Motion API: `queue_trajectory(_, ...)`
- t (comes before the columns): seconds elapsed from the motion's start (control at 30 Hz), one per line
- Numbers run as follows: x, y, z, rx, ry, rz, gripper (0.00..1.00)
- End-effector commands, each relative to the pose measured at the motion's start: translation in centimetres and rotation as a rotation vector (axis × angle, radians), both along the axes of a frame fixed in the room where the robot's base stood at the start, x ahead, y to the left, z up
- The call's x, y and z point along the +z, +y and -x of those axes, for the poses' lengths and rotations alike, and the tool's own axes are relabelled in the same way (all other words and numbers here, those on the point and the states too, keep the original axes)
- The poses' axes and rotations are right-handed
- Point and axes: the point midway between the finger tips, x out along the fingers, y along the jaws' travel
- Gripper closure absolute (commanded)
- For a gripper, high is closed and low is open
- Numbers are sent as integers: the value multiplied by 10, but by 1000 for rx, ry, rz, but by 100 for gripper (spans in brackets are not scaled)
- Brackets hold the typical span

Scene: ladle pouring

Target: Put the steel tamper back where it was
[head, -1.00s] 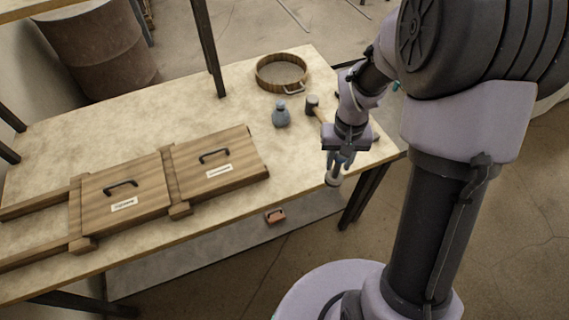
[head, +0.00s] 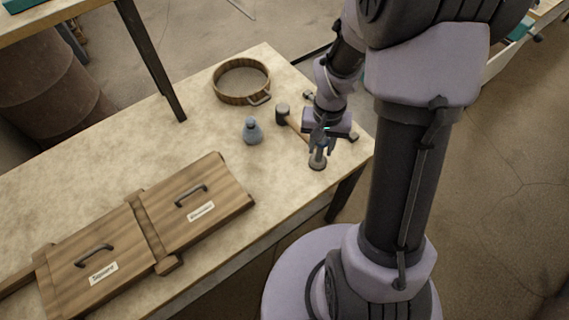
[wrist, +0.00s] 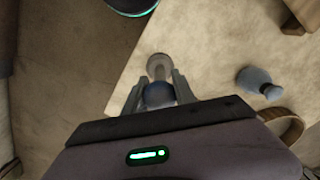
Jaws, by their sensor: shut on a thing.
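My gripper (head: 321,142) is shut on the steel tamper (head: 317,163), near the table's right corner. The tamper hangs below the fingers with its round foot down. I cannot tell whether the foot touches the table (head: 110,150). In the wrist view the tamper (wrist: 158,66) sticks out beyond the two fingers (wrist: 157,97), with its rounded handle between them. Its foot shows against the table top near the edge.
A wooden mallet (head: 284,112) lies just left of my gripper, partly hidden by it. A blue-grey bottle (head: 252,132) and a round wooden sieve (head: 218,82) stand further left. Two lidded wooden boxes (head: 165,215) fill the front left. The table between boxes and bottle is bare.

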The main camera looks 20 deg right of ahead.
Motion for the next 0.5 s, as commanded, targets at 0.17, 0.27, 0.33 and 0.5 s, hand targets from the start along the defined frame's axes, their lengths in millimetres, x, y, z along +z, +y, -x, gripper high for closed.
queue_trajectory(0.17, -9, 58, -6, 9, -3, 1, 100)
queue_trajectory(0.27, -9, 77, -7, 5, -2, 1, 100)
queue_trajectory(0.33, -9, 84, -7, 2, -1, 0, 100)
queue_trajectory(0.5, -31, 94, -7, 0, 1, 0, 100)
